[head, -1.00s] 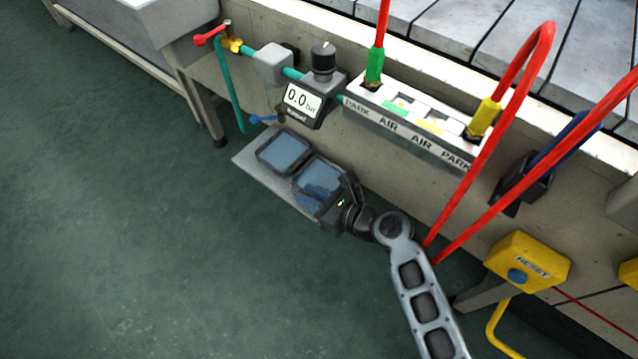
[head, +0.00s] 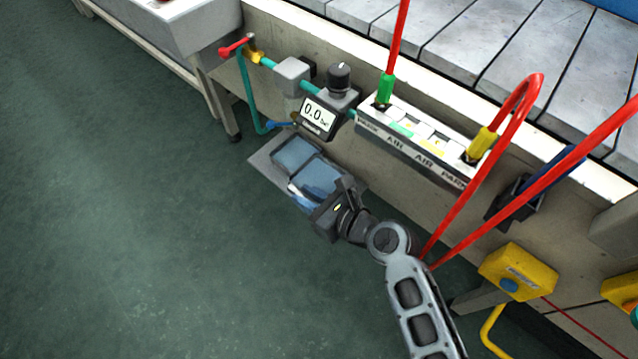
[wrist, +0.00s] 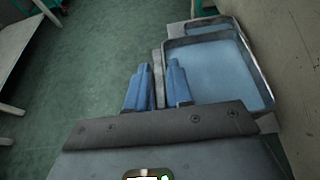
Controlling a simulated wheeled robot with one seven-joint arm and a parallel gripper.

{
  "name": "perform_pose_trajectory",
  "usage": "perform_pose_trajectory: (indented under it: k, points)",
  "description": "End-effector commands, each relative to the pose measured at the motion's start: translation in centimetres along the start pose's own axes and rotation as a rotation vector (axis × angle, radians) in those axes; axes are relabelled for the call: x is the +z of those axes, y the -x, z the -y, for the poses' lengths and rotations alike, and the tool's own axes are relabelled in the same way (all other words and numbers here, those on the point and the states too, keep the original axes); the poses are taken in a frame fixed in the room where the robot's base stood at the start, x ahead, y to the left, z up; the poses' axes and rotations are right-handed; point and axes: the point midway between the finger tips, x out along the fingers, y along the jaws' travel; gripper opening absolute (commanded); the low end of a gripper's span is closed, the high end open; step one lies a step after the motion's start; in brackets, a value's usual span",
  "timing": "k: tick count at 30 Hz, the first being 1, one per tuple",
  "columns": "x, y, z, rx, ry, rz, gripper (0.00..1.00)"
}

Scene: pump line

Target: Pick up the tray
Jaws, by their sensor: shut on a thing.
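Two shallow grey trays with blue insides sit side by side on a flat grey shelf (head: 262,162) below the gauge. The near tray (head: 320,174) is beside my gripper (head: 303,194); the far tray (head: 297,152) stands apart from it. In the wrist view the near tray (wrist: 212,72) lies right of my blue fingers (wrist: 158,88), and part of the far tray (wrist: 203,27) shows behind it. My gripper is shut on the near tray at its left edge. The fingers and gripper body hide the exact contact. I cannot tell whether the tray is clear of the shelf.
The gauge (head: 318,117) reading 0.0 and a white manifold (head: 420,142) overhang the shelf. Red hoses (head: 478,197) loop down near my arm. A yellow reset box (head: 517,272) is at the lower right. The green floor at left is free.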

Motion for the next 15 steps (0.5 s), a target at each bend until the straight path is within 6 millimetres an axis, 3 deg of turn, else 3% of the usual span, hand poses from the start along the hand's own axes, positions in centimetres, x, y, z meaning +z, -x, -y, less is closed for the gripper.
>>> perform_pose_trajectory:
  k: [9, 15]
  points:
    - [0.4, 0.2, -9.0, 0.003, 0.002, 0.000, 0.00]
    - [0.3, 0.1, -13.1, 0.001, 0.002, 0.000, 0.00]
